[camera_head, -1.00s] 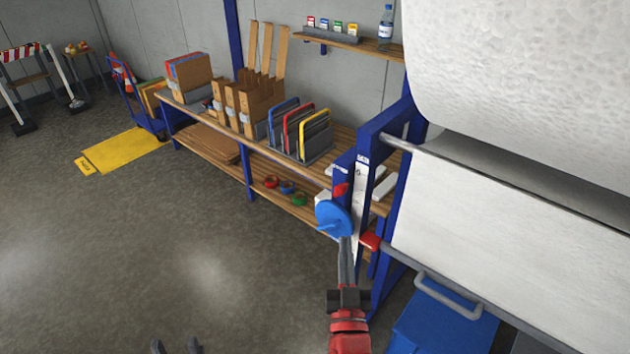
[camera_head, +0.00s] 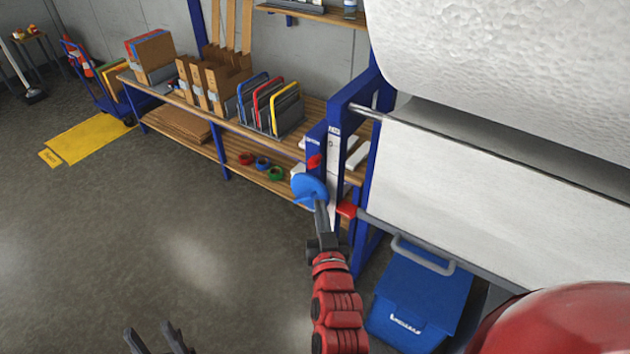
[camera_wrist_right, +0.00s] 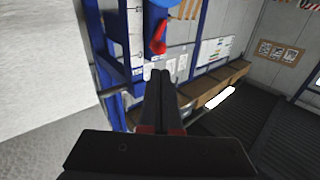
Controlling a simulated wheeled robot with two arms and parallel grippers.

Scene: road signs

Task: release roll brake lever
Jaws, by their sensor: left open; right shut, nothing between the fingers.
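A red lever (camera_head: 314,161) sits on the blue upright of the roll stand, just above a blue handwheel (camera_head: 309,188). A second red part (camera_head: 346,210) is at the end of the grey bar, right of the wheel. My right gripper (camera_head: 320,207) is shut and empty, its tips overlapping the wheel's lower edge in the head view; contact cannot be told. In the right wrist view, a red handle (camera_wrist_right: 159,38) lies just beyond the shut fingertips (camera_wrist_right: 159,75), apart from them in the picture. My left gripper (camera_head: 155,338) is open and empty at the bottom edge, over the floor.
The large white roll (camera_head: 490,70) and its hanging sheet fill the right. A blue lidded bin (camera_head: 420,300) stands below. A workbench (camera_head: 210,120) with cartons and coloured racks runs along the wall.

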